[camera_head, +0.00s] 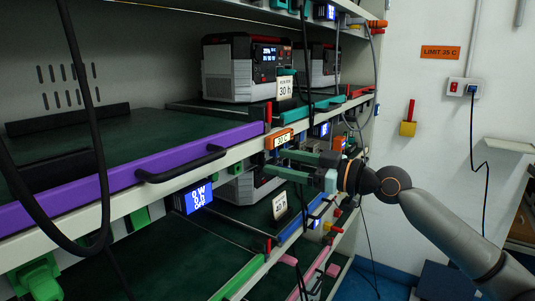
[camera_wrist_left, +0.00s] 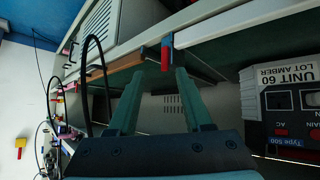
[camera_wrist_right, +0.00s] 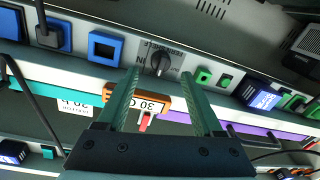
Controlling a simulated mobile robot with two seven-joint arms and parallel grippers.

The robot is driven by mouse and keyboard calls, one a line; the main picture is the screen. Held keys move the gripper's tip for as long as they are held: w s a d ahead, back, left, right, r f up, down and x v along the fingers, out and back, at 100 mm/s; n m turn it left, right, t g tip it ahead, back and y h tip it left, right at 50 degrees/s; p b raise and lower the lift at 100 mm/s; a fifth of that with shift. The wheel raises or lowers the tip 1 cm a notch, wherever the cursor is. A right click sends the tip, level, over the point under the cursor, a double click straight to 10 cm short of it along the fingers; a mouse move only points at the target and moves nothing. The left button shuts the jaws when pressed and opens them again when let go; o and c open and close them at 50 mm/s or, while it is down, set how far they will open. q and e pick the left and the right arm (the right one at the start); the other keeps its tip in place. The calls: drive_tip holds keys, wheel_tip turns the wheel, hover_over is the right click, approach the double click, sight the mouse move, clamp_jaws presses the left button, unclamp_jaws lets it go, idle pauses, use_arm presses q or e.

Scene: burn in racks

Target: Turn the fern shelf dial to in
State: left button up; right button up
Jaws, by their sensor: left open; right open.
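A dark round dial (camera_wrist_right: 160,60) sits on the shelf front rail in the right wrist view, with small lettering around it and "IN" on one side. My right gripper (camera_wrist_right: 161,74) is open, its two green fingers on either side of the dial's position; contact cannot be told. In the head view my right gripper (camera_head: 273,161) reaches in from the right at the rail, hiding the dial. My left gripper (camera_wrist_left: 160,73) is open and empty, near a red lever (camera_wrist_left: 167,52); it is outside the head view.
An orange display marked 30 C (camera_wrist_right: 149,103) lies just below the dial in the right wrist view. A blue socket (camera_wrist_right: 104,47) and green sockets (camera_wrist_right: 203,76) flank it. Black cables hang across the rack. A purple shelf edge (camera_head: 110,180) with a black handle is at left.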

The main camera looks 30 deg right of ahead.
sight(265, 158)
drive_tip(key=shift+w+a+r, duration=0.2)
drive_tip(key=shift+w, duration=0.25)
use_arm(q)
drive_tip(key=shift+s+a+r+p, duration=0.2)
drive_tip(key=shift+s+a+p, duration=0.05)
drive_tip(key=shift+a+p, duration=0.25)
drive_tip(key=shift+s+a+r+p, duration=0.2)
drive_tip(key=shift+a+p, duration=0.2)
drive_tip(key=shift+p, duration=0.1)
use_arm(e)
drive_tip(key=x, duration=0.3)
drive_tip(key=shift+a+f, duration=0.1)
drive_tip(key=shift+f, duration=0.1)
use_arm(q)
drive_tip(key=shift+d, duration=0.2)
use_arm(e)
clamp_jaws()
